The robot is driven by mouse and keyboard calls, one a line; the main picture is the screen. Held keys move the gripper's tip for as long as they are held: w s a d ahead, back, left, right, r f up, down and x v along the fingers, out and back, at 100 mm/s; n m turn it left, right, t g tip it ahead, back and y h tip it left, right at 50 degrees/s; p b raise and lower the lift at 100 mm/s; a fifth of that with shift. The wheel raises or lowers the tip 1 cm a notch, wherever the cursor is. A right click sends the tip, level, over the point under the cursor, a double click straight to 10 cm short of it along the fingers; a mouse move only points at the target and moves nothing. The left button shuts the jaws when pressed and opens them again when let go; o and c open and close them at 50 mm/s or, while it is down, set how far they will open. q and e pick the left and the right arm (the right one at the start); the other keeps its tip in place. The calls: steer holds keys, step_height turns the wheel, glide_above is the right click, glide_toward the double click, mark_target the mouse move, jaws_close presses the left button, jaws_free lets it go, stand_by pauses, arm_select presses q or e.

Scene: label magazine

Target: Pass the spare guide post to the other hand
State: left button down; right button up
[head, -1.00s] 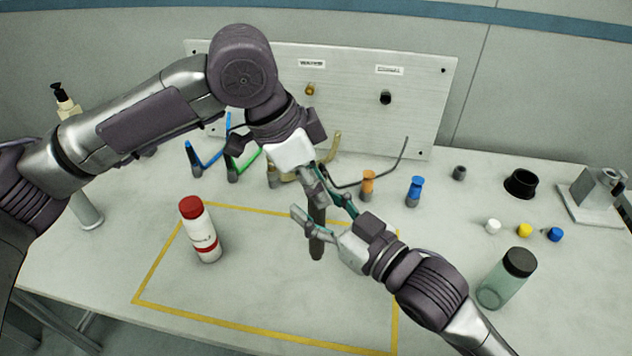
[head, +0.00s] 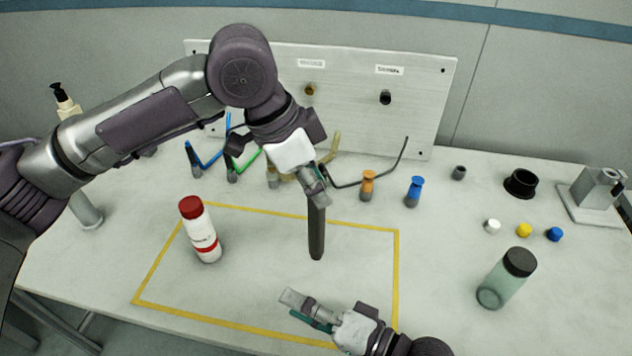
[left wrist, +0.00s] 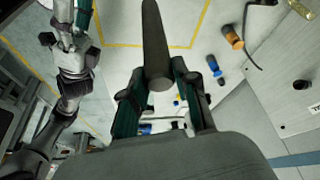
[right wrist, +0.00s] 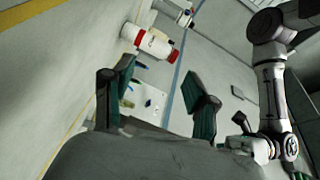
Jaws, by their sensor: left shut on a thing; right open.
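The spare guide post (head: 317,230) is a dark grey rod, hanging nearly upright over the yellow-taped area. My left gripper (head: 318,196) is shut on its upper end. In the left wrist view the post (left wrist: 155,50) stands between the two left fingers. My right gripper (head: 297,308) is lower in the head view, in front of the post and apart from it. In the right wrist view the right gripper (right wrist: 158,100) has its fingers spread with nothing between them.
A red-capped white bottle (head: 201,232) stands left of the post. A green bottle with a black cap (head: 506,280) stands at the right. An orange piece (head: 367,186) and a blue piece (head: 414,191) stand before the metal panel (head: 350,85). Small caps (head: 524,230) lie at the right.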

steer(key=s+a+f+m+g+h, duration=0.1)
steer(key=s+a+f+g, duration=0.1)
steer(key=s+a+f, duration=0.45)
steer(key=s+a+f+m+g+h, duration=0.1)
steer(key=a+f+m+g, duration=0.15)
steer(key=f, duration=0.65)
steer(key=d+f+n+h, duration=0.2)
steer(key=d+f+h, duration=0.1)
steer(key=d+f, duration=0.55)
steer(key=s+d+f+n+h, duration=0.1)
steer(key=d+f+n+h, duration=0.3)
steer(key=f, duration=0.7)
steer(key=d+f+h, duration=0.1)
steer(key=d+f, duration=0.6)
steer(key=f, duration=0.3)
steer(key=s+d+f+n+g+h, duration=0.2)
steer(key=s+d+f, duration=0.3)
steer(key=s, duration=0.4)
steer(key=s+d+f+n+g+h, duration=0.2)
steer(key=s+d+f, duration=0.4)
steer(key=s+d, duration=0.2)
steer(key=shift+s+d, duration=0.3)
steer(key=shift+s, duration=0.2)
steer(key=shift+f+n, duration=0.1)
steer(key=shift+n, duration=0.15)
